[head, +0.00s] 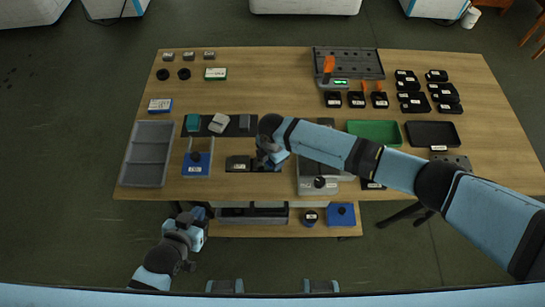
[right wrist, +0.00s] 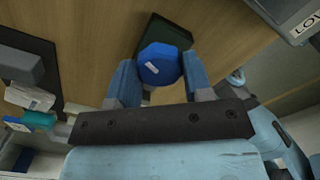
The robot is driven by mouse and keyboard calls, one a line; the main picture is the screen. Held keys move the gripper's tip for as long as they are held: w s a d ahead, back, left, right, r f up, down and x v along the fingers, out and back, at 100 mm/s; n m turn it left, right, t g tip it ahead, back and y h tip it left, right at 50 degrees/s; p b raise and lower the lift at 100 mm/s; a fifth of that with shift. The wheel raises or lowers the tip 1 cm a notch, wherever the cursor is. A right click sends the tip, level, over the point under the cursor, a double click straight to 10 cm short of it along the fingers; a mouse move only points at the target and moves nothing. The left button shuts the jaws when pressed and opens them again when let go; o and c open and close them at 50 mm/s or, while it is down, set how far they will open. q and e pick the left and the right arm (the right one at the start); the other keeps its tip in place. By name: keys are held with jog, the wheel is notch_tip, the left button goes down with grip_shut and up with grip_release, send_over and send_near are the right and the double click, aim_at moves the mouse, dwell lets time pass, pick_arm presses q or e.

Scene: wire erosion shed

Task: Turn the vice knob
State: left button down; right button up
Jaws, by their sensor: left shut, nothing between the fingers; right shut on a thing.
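The vice looks like a small dark block (head: 238,163) near the front edge of the table in the head view. It also shows in the right wrist view as a dark block (right wrist: 168,32) behind the knob. The blue knob (right wrist: 157,62) has a small pale mark on its face. My right gripper (head: 271,160) is at the right side of the vice and hides the knob in the head view. In the right wrist view my right gripper (right wrist: 160,82) has one finger on each side of the knob and is shut on it. My left gripper (head: 201,214) is shut and empty, off the table's front edge.
A grey tray (head: 148,154) and a blue holder (head: 197,161) stand left of the vice. A dark mat (head: 236,126) with several blocks lies behind it. A grey machine (head: 310,179) stands right, under my right arm. A lower shelf (head: 270,231) is below the front edge.

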jog(key=n, duration=0.4)
jog(key=shift+n+b, duration=0.3)
dwell(0.3)
jog(key=o, duration=0.9)
jog(key=shift+r, duration=0.1)
notch_tip(320, 180, up, 14)
jog(key=shift+f+b, duration=0.15)
jog(key=shift+b, duration=0.2)
